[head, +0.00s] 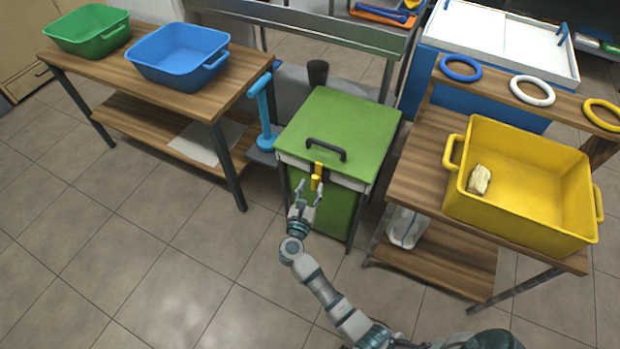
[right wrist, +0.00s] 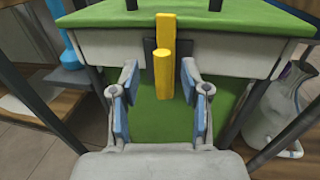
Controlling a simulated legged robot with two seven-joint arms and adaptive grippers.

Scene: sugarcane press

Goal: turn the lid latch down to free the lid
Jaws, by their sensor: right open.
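The lid latch (head: 316,178) is a yellow piece on a dark plate at the front of the press. In the right wrist view the yellow latch (right wrist: 162,72) stands upright, with a second yellow piece above and behind it. The green lid (head: 340,125) lies flat and closed on the press and has a black handle (head: 326,149). My right gripper (head: 304,191) is open in front of the latch. In the right wrist view the blue-padded fingers (right wrist: 160,103) are spread to either side of the latch, apart from it. My left gripper is not in view.
A wooden table with a green tub (head: 88,32) and a blue tub (head: 178,56) stands left. A yellow tub (head: 520,185) holding a pale block (head: 479,180) stands on the right table. A blue post (head: 264,112) is beside the press. The floor in front is clear.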

